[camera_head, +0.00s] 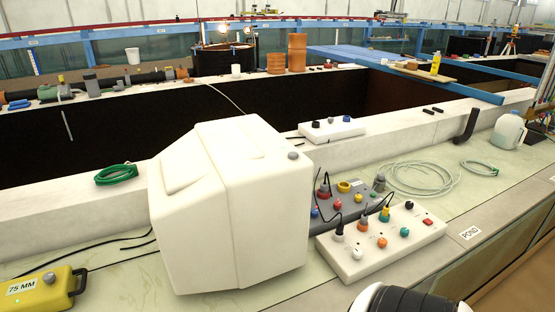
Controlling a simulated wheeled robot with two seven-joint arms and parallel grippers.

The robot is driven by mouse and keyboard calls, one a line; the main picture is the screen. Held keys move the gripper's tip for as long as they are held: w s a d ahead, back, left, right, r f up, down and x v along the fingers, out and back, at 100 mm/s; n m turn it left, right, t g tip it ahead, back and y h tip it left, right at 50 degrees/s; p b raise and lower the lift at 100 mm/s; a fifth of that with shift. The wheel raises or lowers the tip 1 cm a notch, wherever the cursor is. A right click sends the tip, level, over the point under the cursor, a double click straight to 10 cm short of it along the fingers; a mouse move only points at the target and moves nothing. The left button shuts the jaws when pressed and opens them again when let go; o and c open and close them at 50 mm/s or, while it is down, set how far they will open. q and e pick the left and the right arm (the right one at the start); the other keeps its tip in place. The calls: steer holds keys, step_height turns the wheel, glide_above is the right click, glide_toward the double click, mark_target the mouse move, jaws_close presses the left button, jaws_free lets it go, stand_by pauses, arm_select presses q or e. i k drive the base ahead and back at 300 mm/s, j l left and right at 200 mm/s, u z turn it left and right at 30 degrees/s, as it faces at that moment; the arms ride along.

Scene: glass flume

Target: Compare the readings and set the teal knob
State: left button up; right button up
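A white control box (372,255) stands on the pale bench right of centre. A teal knob (404,232) sits on its top, among black, orange, white and red controls. A grey panel (328,208) with several coloured knobs and black leads is just behind it, partly hidden by a large white housing (230,210). No display face shows on the housing. A yellow box (45,290) labelled "75 MM" is at the lower left; a small green light shows on it. Neither gripper is in view; only a white and black part of mine shows at the bottom right.
A smaller white box (331,129) with knobs sits on the ledge behind. Coiled clear tubing (415,180), a green coil (116,174) and a translucent jug (508,131) lie around. A "POND" label (470,233) marks the bench edge. Dark open troughs lie beyond the ledge.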

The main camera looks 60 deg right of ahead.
mark_target(404, 231)
steer(key=k+l, duration=0.2)
steer(key=l, duration=0.4)
steer(key=k+l+u, duration=0.15)
steer(key=l, duration=0.5)
steer(key=k+l, duration=0.35)
steer(key=l, duration=0.25)
steer(key=k+l+u, duration=0.1)
steer(key=k+l, duration=0.15)
steer(key=l, duration=0.35)
steer(key=k+l, duration=0.25)
steer(key=l, duration=0.35)
steer(key=k+l+u, duration=0.15)
steer(key=k+l, duration=0.15)
steer(key=l, duration=0.25)
steer(key=k+l, duration=0.3)
steer(key=l, duration=0.25)
steer(key=k+l+u, duration=0.1)
steer(key=k+l, duration=0.2)
steer(key=l, duration=0.25)
steer(key=k, duration=0.75)
